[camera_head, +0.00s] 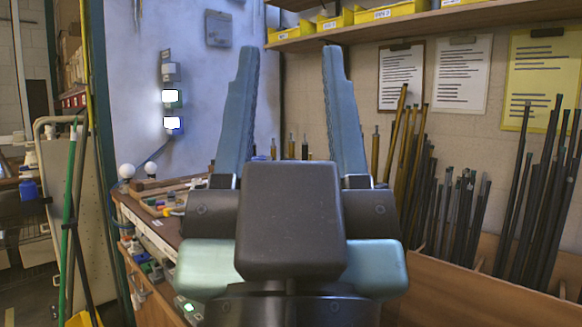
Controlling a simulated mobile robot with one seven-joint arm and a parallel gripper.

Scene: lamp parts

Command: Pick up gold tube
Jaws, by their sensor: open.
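Several gold tubes (396,133) stand upright or slightly tilted in a group against the back wall, right of my gripper. A shorter gold tube (375,152) stands just right of my right finger. My gripper (290,48) is in the middle of the view with its two blue-grey fingers spread wide. Nothing is between the fingers. The gripper looks nearer to the camera than the tubes and apart from them. The lower ends of the gold tubes are partly hidden by my gripper and other rods.
Dark rods (530,190) crowd the right side above a wooden board (470,295). A workbench (150,228) with small parts lies behind my gripper on the left. A shelf (400,28) with yellow bins (387,12) runs above. A green pole (72,200) stands far left.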

